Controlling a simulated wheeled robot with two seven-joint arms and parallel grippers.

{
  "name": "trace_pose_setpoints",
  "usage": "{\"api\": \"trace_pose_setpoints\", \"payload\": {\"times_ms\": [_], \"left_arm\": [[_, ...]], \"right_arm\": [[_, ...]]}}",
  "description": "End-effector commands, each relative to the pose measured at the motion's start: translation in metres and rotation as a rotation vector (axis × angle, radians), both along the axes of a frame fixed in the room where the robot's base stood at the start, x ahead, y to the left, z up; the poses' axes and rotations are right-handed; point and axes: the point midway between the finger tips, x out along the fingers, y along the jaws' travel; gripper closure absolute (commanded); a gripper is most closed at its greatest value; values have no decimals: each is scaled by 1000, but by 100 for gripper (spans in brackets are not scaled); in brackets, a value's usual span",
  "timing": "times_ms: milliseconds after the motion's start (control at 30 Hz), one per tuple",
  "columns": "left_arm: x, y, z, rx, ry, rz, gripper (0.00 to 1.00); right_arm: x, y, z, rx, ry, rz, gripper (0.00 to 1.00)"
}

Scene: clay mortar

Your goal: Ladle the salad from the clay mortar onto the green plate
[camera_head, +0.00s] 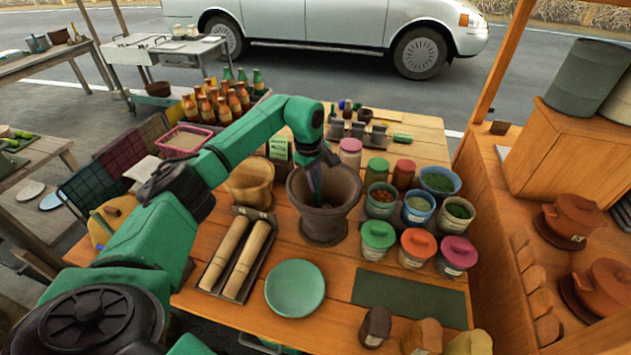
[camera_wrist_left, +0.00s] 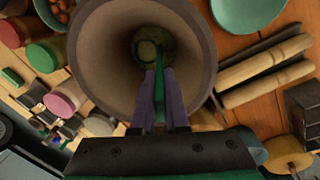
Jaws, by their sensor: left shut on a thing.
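The clay mortar (camera_head: 324,222) stands upright on the wooden table, dark brown and wide-mouthed. It also shows in the left wrist view (camera_wrist_left: 88,62), seen from above. My left gripper (camera_head: 316,180) reaches down into its mouth. In the left wrist view, my gripper's purple fingers (camera_wrist_left: 160,98) are shut on a thin green handle, apparently the ladle (camera_wrist_left: 159,88). Its lower end is down in the mortar, where a small greenish round patch shows; I cannot tell ladle bowl from salad there. The green plate (camera_head: 295,288) lies in front of the mortar and looks empty; its edge shows in the wrist view (camera_wrist_left: 248,12).
A tray with two wooden pestles (camera_head: 237,258) lies left of the plate. A wooden bowl (camera_head: 250,182) stands left of the mortar. Several lidded tubs and open pots (camera_head: 418,210) crowd its right. A dark green mat (camera_head: 410,298) lies right of the plate.

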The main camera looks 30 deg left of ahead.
Motion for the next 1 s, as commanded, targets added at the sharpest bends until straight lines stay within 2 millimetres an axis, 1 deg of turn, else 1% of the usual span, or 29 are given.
{"api": "trace_pose_setpoints", "payload": {"times_ms": [200,267,500,1000], "left_arm": [[0,0,0,0,-1,0,100],[0,0,4,0,-1,0,100],[1,0,42,1,-2,-1,100],[0,0,117,0,-2,0,100]], "right_arm": [[0,-1,0,-1,0,1,50],[1,-1,3,-1,0,1,50],[1,-1,31,-1,0,0,50],[1,-1,86,-1,0,0,50]]}}
